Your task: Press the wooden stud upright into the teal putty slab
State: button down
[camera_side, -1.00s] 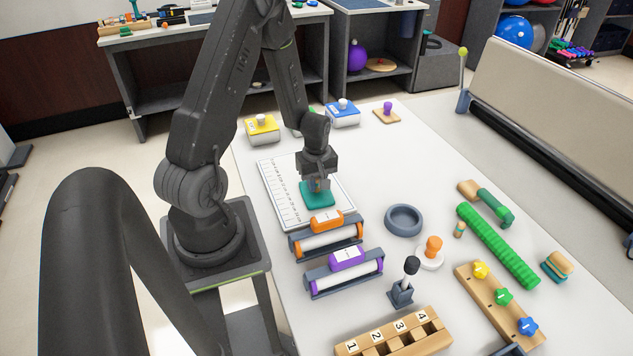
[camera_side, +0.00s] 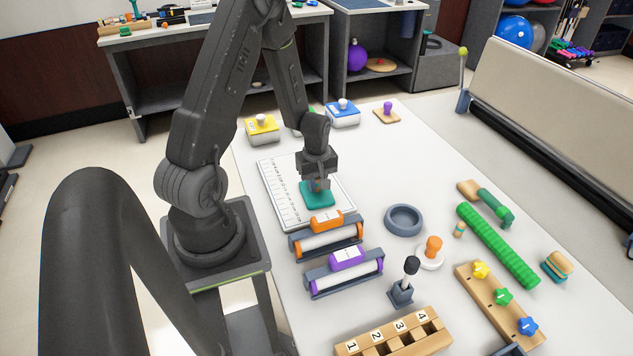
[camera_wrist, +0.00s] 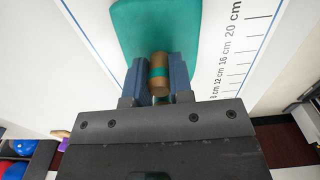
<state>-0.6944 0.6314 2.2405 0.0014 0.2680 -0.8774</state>
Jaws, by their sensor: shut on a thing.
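The teal putty slab (camera_side: 309,201) lies on a white board with a printed cm scale; it also fills the top of the wrist view (camera_wrist: 150,25). My gripper (camera_side: 319,185) is directly over the slab, pointing down. In the wrist view its two blue-grey fingers (camera_wrist: 157,80) are shut on the wooden stud (camera_wrist: 158,86), a short brown cylinder with a teal band. The stud looks roughly upright, in line with the fingers. Its lower end is hidden, so I cannot tell whether it touches or enters the putty.
The white scale board (camera_side: 283,195) lies under the slab. Orange (camera_side: 327,238) and purple (camera_side: 345,273) roller units stand just in front. A grey ring dish (camera_side: 404,220) is to the right.

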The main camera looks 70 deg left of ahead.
jog(key=shift+s+f, duration=0.1)
jog(key=c, duration=0.9)
grip_release()
notch_tip(320, 180, up, 21)
jog(key=shift+f, duration=0.1)
dwell(0.4)
jog(key=s+d+r+m+t, duration=0.2)
jog(key=d+r+m, duration=0.1)
jog(key=d+m, duration=0.3)
jog(key=s+d+r+m+t, duration=0.1)
jog(key=s+d+r+m, duration=0.2)
jog(key=d+m, duration=0.3)
jog(key=s+d+r+m+t, duration=0.2)
jog(key=d+m, duration=0.4)
jog(key=d, duration=0.4)
jog(key=shift+s+r+t, duration=0.25)
jog(key=shift+r+t, duration=0.05)
jog(key=shift+r, duration=0.55)
